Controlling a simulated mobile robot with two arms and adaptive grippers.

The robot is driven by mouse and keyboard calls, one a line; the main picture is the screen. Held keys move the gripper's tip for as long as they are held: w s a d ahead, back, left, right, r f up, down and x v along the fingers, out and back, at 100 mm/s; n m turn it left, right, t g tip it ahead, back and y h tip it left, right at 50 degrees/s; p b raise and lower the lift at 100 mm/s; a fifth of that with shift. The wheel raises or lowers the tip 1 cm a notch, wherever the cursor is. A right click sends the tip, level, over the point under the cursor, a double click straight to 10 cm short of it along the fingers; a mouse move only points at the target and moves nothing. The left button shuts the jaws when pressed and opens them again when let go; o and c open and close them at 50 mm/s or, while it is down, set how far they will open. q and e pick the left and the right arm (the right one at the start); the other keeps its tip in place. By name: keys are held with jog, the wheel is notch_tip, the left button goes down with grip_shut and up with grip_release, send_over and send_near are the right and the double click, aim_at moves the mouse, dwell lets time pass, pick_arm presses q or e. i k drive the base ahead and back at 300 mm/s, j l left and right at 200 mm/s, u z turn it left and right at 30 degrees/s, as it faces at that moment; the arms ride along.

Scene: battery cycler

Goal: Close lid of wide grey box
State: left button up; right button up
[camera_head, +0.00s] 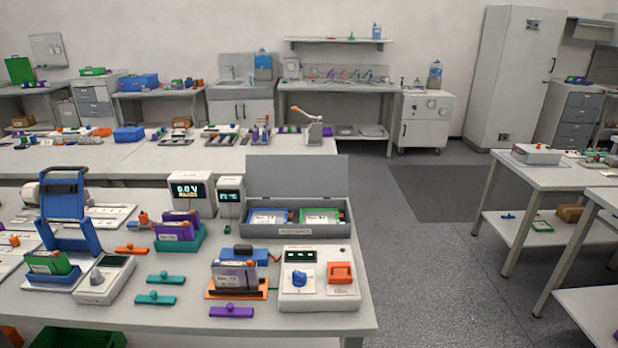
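The wide grey box (298,231) stands at the back right of the near table. Its lid (297,177) is up, standing roughly upright along the box's back edge. Inside lie a blue item (268,216) and a green item (320,216), side by side, both with pale labels. A small label is on the box's front wall. Neither of my grippers shows in the head view.
The white device with a blue knob and an orange switch (319,279) stands just in front of the box. Two displays (192,191) stand at its left. The near table (180,321) also holds batteries, a blue press (66,211) and teal clips. Open floor (425,265) lies to the right.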

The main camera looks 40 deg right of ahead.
aim_at(268, 176)
jog(key=l+u, duration=0.1)
jog(key=l, duration=0.35)
jog(key=k+l+u, duration=0.15)
jog(key=l, duration=0.25)
jog(key=l+u, duration=0.1)
jog(key=l, duration=0.3)
jog(key=k+l+u, duration=0.1)
jog(key=l, duration=0.35)
jog(key=k+l+u, duration=0.1)
jog(key=l, duration=0.3)
jog(key=k+l+u, duration=0.15)
jog(key=l, duration=0.2)
jog(key=k+l+u, duration=0.1)
jog(key=l, duration=0.3)
jog(key=l+u, duration=0.2)
jog(key=l, duration=0.55)
jog(key=l+u, duration=0.2)
jog(key=l, duration=0.55)
jog(key=l+u, duration=0.2)
jog(key=l, duration=0.55)
jog(key=l+u, duration=0.2)
jog(key=l, duration=0.5)
jog(key=k+l, duration=0.1)
jog(key=l, duration=0.55)
jog(key=l+u, duration=0.15)
jog(key=l, duration=0.5)
jog(key=k, duration=0.05)
